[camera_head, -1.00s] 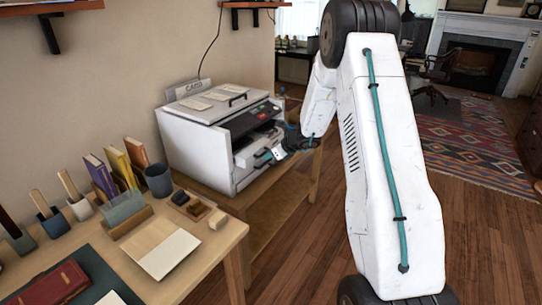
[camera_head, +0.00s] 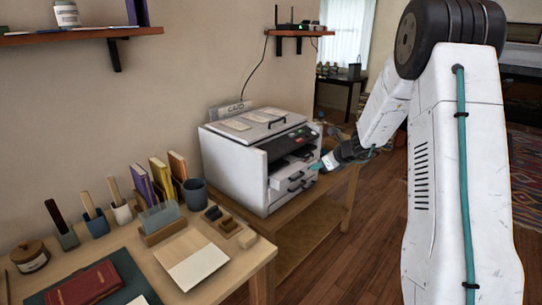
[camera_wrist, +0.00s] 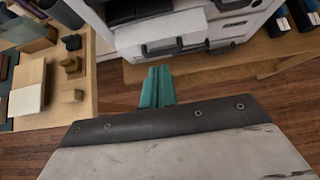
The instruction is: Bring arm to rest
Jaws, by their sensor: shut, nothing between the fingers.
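My gripper (camera_head: 317,166) is in front of the white printer (camera_head: 240,160), near its right front side. In the wrist view its two teal fingers (camera_wrist: 156,88) lie together, with nothing seen between them. The printer front (camera_wrist: 185,30) fills the top of that view, with dark-handled drawers just beyond the fingertips. In the head view my arm comes in from the right, with its white links folded down toward the printer. The gripper appears apart from the printer, though the gap is small in the picture.
The printer stands on a wooden bench (camera_head: 322,205). The desk (camera_head: 235,270) at left holds a red book (camera_head: 82,284), a small book rack, cups and blocks. Shelves (camera_head: 75,36) hang on the wall. Wooden floor (camera_head: 375,215) lies open between bench and arm.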

